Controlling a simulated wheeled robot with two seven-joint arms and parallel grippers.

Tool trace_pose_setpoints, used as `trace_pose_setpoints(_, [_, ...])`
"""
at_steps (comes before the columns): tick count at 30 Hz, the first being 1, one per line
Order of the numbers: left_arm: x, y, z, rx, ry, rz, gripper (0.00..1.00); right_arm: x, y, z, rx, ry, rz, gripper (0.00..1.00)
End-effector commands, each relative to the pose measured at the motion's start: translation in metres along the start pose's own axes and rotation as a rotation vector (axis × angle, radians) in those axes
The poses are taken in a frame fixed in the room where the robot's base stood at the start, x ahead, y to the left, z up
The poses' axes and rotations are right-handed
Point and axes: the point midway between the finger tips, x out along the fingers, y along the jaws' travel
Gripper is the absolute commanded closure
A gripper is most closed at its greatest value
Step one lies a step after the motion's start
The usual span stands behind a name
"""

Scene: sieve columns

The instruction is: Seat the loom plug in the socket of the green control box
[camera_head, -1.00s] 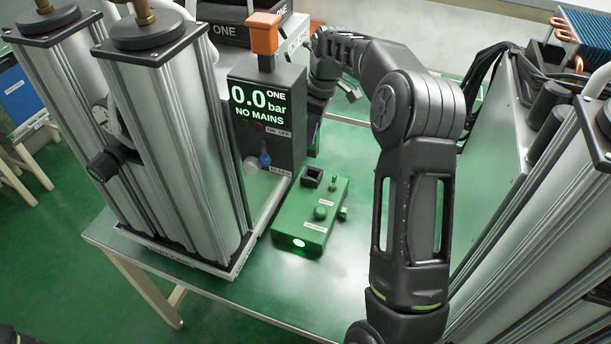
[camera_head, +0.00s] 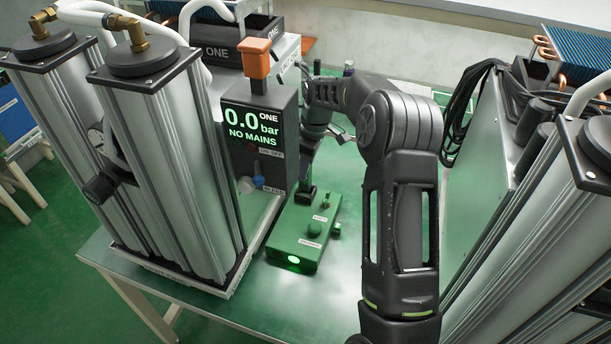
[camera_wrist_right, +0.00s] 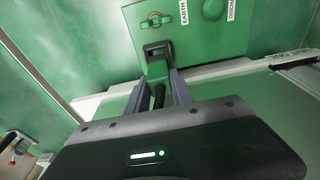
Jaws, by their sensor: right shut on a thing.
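The green control box (camera_head: 305,236) lies on the bench, with a lit green lamp on its near end. Its black socket (camera_wrist_right: 157,50) is a square frame on the box's edge, seen just beyond my fingertips in the right wrist view. My right gripper (camera_wrist_right: 158,76) is shut on the loom plug, and a dark cable (camera_wrist_right: 158,96) runs back between the fingers. The plug is mostly hidden, and I cannot tell whether it has entered the socket. In the head view my right gripper (camera_head: 306,186) is at the far end of the box, partly hidden. My left gripper is not in view.
A black display unit (camera_head: 259,140) reading 0.0 bar, NO MAINS stands left of the box. Tall silver columns (camera_head: 175,165) stand at left, with more metal equipment (camera_head: 520,215) at right. The bench (camera_head: 205,300) is clear in front of the box.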

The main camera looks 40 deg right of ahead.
Motion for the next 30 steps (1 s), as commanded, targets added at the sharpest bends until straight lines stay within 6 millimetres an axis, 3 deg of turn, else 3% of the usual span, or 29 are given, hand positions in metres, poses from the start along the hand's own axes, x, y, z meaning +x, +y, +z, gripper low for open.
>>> trace_pose_setpoints(8, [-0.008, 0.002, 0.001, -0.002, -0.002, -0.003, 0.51, 0.032, -0.001, 0.006, 0.0, -0.002, -0.002, 1.0])
trace_pose_setpoints(19, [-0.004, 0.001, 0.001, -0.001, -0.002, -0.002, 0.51, 0.038, 0.0, 0.006, 0.0, -0.001, -0.001, 1.0])
trace_pose_setpoints(20, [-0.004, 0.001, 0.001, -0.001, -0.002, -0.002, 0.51, 0.038, 0.0, 0.006, 0.0, -0.001, -0.001, 0.72])
trace_pose_setpoints(27, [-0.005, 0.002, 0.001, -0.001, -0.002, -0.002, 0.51, 0.036, 0.0, 0.006, 0.0, -0.001, -0.001, 0.52])
trace_pose_setpoints(30, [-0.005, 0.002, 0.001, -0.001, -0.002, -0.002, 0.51, 0.036, 0.0, 0.006, 0.0, -0.001, -0.001, 0.51])
